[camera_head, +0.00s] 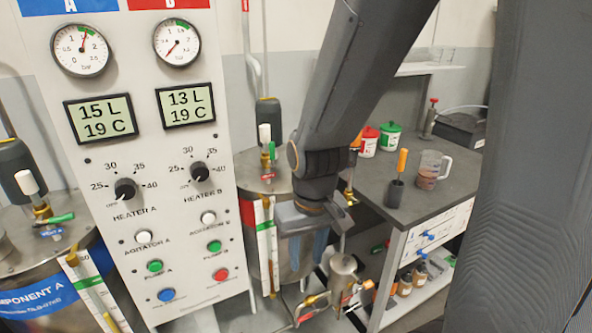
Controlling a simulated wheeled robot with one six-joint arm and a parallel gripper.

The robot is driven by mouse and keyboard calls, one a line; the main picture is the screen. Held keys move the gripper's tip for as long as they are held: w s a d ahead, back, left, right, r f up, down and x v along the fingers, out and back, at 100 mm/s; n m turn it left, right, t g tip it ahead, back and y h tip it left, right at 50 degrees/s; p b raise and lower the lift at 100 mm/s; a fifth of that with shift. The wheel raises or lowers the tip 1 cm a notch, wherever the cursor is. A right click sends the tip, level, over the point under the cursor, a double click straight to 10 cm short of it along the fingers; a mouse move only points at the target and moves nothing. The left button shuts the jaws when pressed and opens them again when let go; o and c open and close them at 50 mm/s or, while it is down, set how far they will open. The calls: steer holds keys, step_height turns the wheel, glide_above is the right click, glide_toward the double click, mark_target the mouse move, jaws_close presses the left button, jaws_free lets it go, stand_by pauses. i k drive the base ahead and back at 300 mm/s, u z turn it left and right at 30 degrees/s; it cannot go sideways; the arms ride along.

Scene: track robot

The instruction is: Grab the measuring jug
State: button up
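The measuring jug (430,172) is a small clear jug with its handle on the right and a reddish-brown tint inside. It stands upright on the dark grey bench top (425,200) at the right. My gripper (307,262) hangs pointing down at the centre of the picture, to the left of the bench and well apart from the jug. Its two bluish fingers look separated, with nothing seen between them.
A holder with an orange-handled tool (398,178) stands left of the jug. Red-lidded (369,142) and green-lidded (390,137) tubs stand behind. A control panel (150,120) fills the left. Metal pipework (342,275) lies below my gripper. Bottles (410,280) stand on the lower shelf.

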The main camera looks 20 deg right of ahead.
mark_target(432, 161)
steer(key=k, duration=1.2)
steer(key=z, duration=0.15)
steer(key=i, duration=0.85)
steer(key=u, duration=2.15)
steer(key=k, duration=1.3)
steer(key=z, duration=1.85)
